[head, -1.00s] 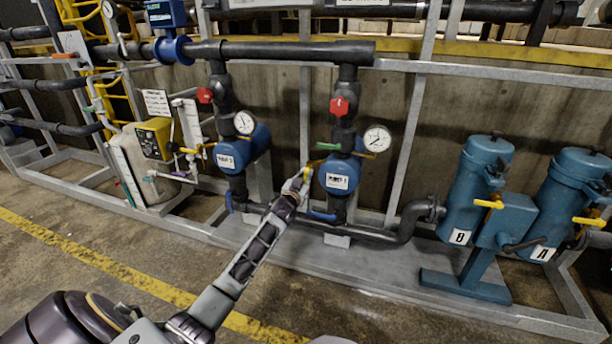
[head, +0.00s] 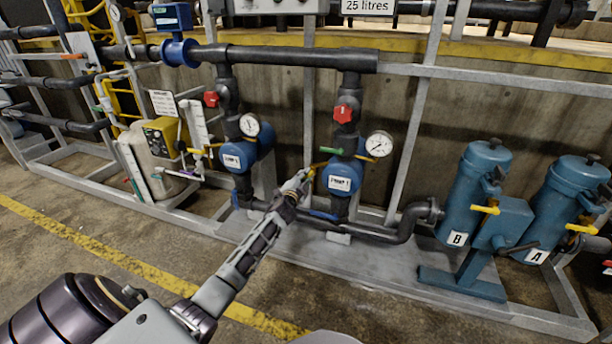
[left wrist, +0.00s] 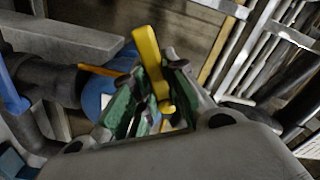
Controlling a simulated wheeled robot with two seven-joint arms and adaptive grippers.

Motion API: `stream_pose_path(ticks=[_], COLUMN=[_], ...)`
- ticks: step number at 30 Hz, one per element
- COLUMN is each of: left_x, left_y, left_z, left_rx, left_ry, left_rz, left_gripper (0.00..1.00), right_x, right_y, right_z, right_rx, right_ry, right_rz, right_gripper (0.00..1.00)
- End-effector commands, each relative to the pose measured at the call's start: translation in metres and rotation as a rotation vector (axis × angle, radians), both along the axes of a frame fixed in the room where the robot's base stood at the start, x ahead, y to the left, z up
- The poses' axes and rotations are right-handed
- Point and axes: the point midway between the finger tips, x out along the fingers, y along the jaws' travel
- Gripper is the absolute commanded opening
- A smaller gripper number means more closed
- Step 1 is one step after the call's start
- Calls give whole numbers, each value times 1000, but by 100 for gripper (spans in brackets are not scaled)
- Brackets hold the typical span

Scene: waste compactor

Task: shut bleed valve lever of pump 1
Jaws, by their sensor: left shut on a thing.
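The right-hand blue pump (head: 343,172) has a white label that seems to read PUMP 1, though it is small. A yellow lever (head: 312,173) sits at this pump's left side. My left gripper (head: 303,178) reaches it from the lower left. In the left wrist view the yellow lever (left wrist: 148,58) runs between the green-padded fingers of my left gripper (left wrist: 152,95), which is shut on it. The blue pump body partly shows behind the fingers (left wrist: 97,92). The lever's pivot is hard to make out. My right gripper is not in view.
A second blue pump (head: 240,156) stands to the left. Above the right pump are a red valve knob (head: 343,113), a green handle (head: 322,150) and a gauge (head: 379,144). Blue canisters (head: 478,190) stand at right. The floor in front is clear.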

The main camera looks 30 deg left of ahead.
Motion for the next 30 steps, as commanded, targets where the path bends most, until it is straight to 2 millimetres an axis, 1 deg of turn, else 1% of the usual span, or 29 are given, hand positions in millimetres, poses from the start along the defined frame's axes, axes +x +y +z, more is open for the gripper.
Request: stream_pose_path(ticks=[1,6,15,21,30], left_x=[0,-1,-1,-1,-1], left_y=[0,2,3,3,3], left_z=[2,5,10,12,12], left_rx=[45,202,430,519,558], left_ry=[13,50,105,126,135], left_rz=[-1,-1,-1,-2,-2], left_gripper=[0,0,0,0,0], right_x=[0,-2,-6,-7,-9], right_y=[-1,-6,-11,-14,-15], right_z=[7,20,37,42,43], right_rx=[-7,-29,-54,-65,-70], right_ry=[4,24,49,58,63], right_rz=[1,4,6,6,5], right_gripper=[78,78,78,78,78])
